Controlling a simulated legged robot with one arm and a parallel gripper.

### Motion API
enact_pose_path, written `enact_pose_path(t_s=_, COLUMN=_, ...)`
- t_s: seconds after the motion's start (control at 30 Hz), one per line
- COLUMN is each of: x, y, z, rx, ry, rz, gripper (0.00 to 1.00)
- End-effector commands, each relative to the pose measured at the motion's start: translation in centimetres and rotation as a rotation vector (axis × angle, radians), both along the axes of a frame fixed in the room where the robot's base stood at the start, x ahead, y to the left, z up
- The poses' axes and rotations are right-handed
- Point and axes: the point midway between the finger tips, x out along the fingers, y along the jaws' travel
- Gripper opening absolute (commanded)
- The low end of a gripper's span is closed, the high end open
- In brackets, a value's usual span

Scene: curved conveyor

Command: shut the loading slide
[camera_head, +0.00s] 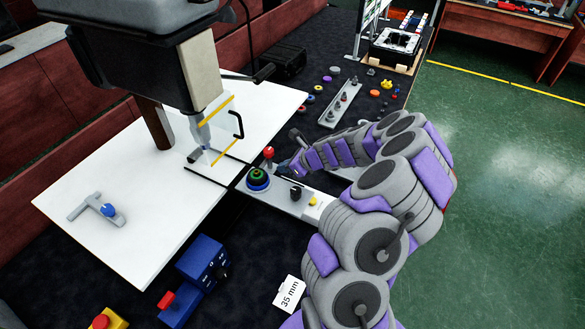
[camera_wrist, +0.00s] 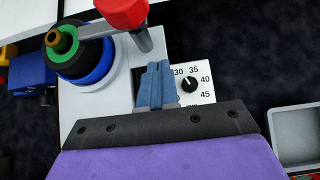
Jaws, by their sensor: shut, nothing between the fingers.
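A clear panel with yellow edge strips (camera_head: 217,118) and a black handle (camera_head: 238,124) stands over the white table under the overhead machine head. Two dark rails (camera_head: 207,176) lie below it. I cannot tell for sure which part is the loading slide. My gripper (camera_head: 287,168) is at the grey control plate, right of the red-knobbed lever (camera_head: 268,153). In the wrist view its blue-grey fingers (camera_wrist: 155,72) are closed together and empty. They are beside the red knob (camera_wrist: 122,12) and next to the numbered dial (camera_wrist: 189,84).
A green, black and blue round stack (camera_head: 258,177) sits on the control plate (camera_head: 280,200). A blue box (camera_head: 202,257) is at the front. A grey slide-like fixture with a blue knob (camera_head: 100,209) lies on the white table (camera_head: 150,235). A "35 mm" card (camera_head: 289,291) lies nearby.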

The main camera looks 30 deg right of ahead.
Motion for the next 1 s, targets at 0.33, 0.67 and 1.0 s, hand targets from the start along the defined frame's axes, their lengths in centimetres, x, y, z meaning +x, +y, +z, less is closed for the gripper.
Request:
enact_pose_path(t_s=0.33, x=5.2, y=3.4, z=-0.1, rx=0.000, ry=0.005, rz=0.006, gripper=0.00)
enact_pose_path(t_s=0.67, x=8.8, y=5.5, z=-0.2, rx=0.001, ry=0.004, rz=0.004, gripper=0.00)
enact_pose_path(t_s=1.0, x=9.1, y=5.5, z=-0.1, rx=0.002, ry=0.001, rz=0.002, gripper=0.00)
